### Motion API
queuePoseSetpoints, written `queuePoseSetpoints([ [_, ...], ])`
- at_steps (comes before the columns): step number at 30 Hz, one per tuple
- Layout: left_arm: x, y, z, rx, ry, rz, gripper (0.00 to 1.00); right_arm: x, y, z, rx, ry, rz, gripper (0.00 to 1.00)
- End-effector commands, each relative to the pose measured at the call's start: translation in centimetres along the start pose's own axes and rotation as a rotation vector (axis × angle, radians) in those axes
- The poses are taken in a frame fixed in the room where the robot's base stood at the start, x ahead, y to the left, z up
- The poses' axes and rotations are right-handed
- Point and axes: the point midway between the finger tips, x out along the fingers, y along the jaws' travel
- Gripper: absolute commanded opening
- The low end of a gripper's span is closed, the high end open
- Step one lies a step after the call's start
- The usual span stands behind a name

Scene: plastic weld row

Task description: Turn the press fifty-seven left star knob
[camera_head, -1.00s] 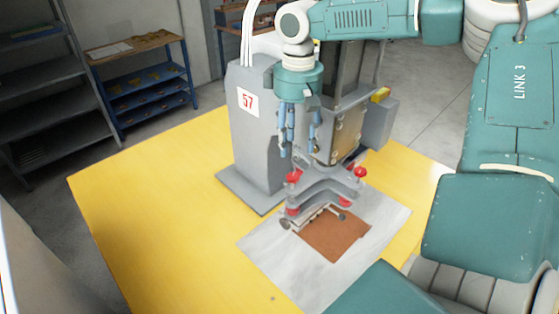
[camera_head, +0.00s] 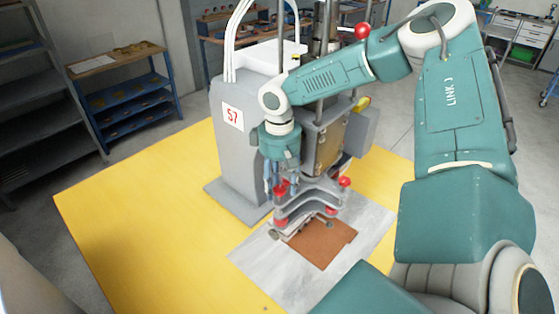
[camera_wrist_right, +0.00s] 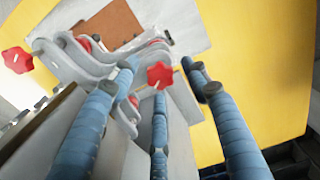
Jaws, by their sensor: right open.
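The press (camera_head: 240,150) is a grey machine with a red "57" on a white plate. Its left star knob (camera_head: 281,188) is red and sits on the left end of a grey clamp bracket (camera_head: 308,197). In the right wrist view the left star knob (camera_wrist_right: 160,74) shows between the blue fingertips, with gaps on both sides. My right gripper (camera_head: 273,187) points down at this knob, open and empty; the fingers partly hide the knob's surroundings in the head view. The right star knob (camera_head: 345,182) is on the bracket's other end. My left gripper is out of view.
The press stands on a yellow table (camera_head: 130,215). A brown sheet (camera_head: 322,245) lies on a grey plate (camera_head: 255,262) in front of the bracket. The press column is close behind my right gripper. The table's left side is clear. Shelves (camera_head: 125,90) stand behind.

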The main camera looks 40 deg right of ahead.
Motion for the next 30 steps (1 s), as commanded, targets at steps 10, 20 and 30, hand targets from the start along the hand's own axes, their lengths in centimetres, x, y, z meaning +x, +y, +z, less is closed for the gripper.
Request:
queuePoseSetpoints([
  [10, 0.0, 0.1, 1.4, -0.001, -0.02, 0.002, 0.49, 0.0, 0.0, 0.0, 0.0, 0.0, 0.0, 0.15],
  [20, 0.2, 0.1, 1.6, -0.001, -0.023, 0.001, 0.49, 0.0, 0.0, -0.1, -0.02, 0.001, 0.0, 0.02],
  [30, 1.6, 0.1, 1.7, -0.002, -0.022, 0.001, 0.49, 0.2, 0.0, -0.1, -0.201, 0.002, 0.0, 0.02],
])
